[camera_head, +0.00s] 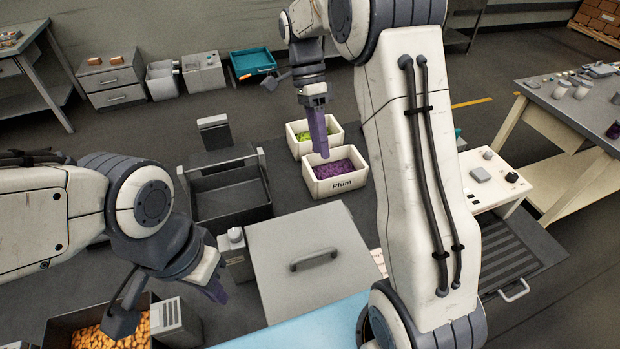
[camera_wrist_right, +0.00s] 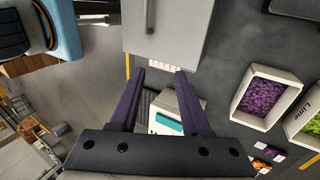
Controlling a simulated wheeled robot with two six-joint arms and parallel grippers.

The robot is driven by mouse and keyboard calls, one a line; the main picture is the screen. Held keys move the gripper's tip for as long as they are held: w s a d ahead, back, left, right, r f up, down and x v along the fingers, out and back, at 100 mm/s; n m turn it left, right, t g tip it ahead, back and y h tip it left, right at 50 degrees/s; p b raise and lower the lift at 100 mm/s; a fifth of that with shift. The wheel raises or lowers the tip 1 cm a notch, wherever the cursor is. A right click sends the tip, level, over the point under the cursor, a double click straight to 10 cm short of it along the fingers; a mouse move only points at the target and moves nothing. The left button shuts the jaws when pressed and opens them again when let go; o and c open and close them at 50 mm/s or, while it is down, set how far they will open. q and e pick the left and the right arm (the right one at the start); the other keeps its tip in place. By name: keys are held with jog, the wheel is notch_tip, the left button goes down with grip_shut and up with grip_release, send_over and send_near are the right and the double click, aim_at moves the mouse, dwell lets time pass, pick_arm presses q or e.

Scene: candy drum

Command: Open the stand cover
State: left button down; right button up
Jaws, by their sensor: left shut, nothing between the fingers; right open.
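The stand cover (camera_head: 308,255) is a flat light-grey panel with a dark bar handle (camera_head: 313,260), lying closed in the middle front of the head view. In the right wrist view the cover (camera_wrist_right: 185,30) shows at the top, with its handle (camera_wrist_right: 149,16) at the picture's upper edge. My right gripper (camera_head: 321,150) is open and empty, with purple fingers pointing down, apart from the cover and behind it in the head view. Its fingers also show in the right wrist view (camera_wrist_right: 160,72). My left gripper (camera_head: 217,292) is shut and empty, left of the cover.
A Plum crate (camera_head: 340,187) of purple candy and a crate of green candy (camera_head: 300,152) stand behind the cover. A dark open bin (camera_head: 230,213) is at back left. A box of orange candy (camera_head: 60,325) is at front left. A white control table (camera_head: 490,190) stands right.

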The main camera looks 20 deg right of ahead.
jog(key=s+a+r+t+p, duration=0.2)
jog(key=s+a+t+p, duration=0.2)
jog(key=s+a, duration=0.2)
notch_tip(320, 180, down, 10)
jog(key=s+p, duration=0.1)
jog(key=shift+s+f, duration=0.2)
grip_shut()
dwell(1.4)
grip_release()
jog(key=shift+r, duration=0.1)
